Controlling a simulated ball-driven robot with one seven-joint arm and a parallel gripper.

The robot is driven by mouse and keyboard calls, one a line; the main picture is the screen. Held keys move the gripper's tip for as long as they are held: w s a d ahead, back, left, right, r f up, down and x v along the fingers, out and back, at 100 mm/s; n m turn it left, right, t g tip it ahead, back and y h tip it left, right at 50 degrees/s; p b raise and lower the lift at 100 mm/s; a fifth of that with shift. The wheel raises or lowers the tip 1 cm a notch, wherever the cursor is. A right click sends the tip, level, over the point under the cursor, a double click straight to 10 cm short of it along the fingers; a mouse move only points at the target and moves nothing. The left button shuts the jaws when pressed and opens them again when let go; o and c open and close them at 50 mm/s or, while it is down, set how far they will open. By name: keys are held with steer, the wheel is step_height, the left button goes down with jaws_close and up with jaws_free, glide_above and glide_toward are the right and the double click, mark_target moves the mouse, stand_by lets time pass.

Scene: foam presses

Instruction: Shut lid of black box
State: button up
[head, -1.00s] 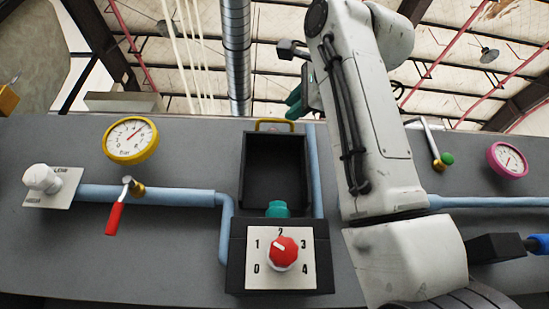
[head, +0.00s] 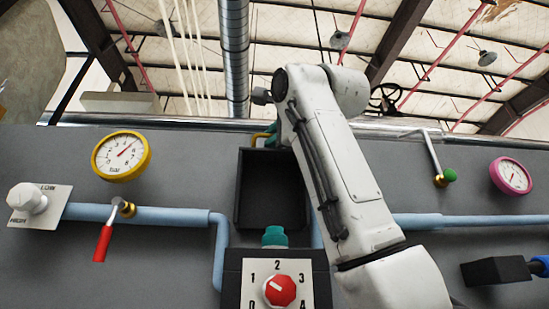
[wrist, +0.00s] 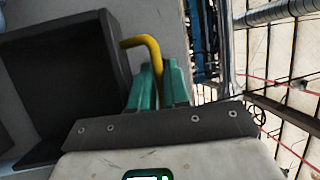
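The black box (head: 230,277) stands on the grey panel, with a red knob on its front plate. Its lid (head: 272,190) is raised, and its dark hollow side faces the head camera. A yellow handle (head: 258,138) at the lid's top is partly hidden by my arm. In the wrist view the lid (wrist: 75,75) fills the left side, and the handle (wrist: 148,45) bends down between the teal fingers of my gripper (wrist: 157,75). The fingers are close on both sides of the bar and look shut on it. In the head view my gripper is mostly hidden behind my arm.
The red knob (head: 279,291) and a teal part (head: 275,236) are below the lid. A yellow gauge (head: 121,156) and a red-handled valve (head: 104,240) are left. A green-tipped lever (head: 447,175) and pink gauge (head: 510,175) are right. Blue pipes cross the panel.

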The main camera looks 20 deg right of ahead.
jaws_close()
steer(key=shift+f, duration=0.15)
